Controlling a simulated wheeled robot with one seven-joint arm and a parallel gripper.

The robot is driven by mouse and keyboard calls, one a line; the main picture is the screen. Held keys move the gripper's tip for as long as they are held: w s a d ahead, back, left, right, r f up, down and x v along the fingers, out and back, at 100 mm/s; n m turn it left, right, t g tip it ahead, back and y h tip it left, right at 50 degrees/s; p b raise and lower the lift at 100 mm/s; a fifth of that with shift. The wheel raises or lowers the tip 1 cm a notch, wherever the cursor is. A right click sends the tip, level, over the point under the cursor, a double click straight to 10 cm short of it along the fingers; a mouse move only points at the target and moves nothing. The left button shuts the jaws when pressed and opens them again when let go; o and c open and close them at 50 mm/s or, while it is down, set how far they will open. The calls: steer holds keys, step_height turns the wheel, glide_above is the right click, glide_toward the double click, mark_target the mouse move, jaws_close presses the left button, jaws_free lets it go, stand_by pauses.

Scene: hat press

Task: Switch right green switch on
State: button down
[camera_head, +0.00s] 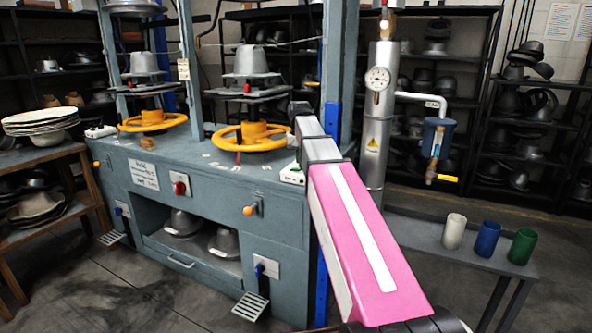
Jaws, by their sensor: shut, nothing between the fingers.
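The right green switch appears to be a small white box with a little green on it (292,173), on the right end of the blue-grey press bench top. It is small, and I cannot tell its switch position. A similar white box (100,131) sits at the bench's left end. My pink arm reaches up from the bottom right, and its dark far end is just above and beside the right box in the picture. My gripper's fingers cannot be made out; the arm may hide them.
The press bench (215,180) carries orange handwheels (250,137), a red knob (181,189) and an orange-tipped lever (250,210). A steel cylinder with a gauge (377,79) stands right of the arm. White, blue and green cups (522,246) stand on a low side table.

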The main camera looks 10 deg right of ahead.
mark_target(299, 169)
steer(key=shift+f, duration=1.3)
stand_by(1.2)
steer(key=shift+r, duration=3.55)
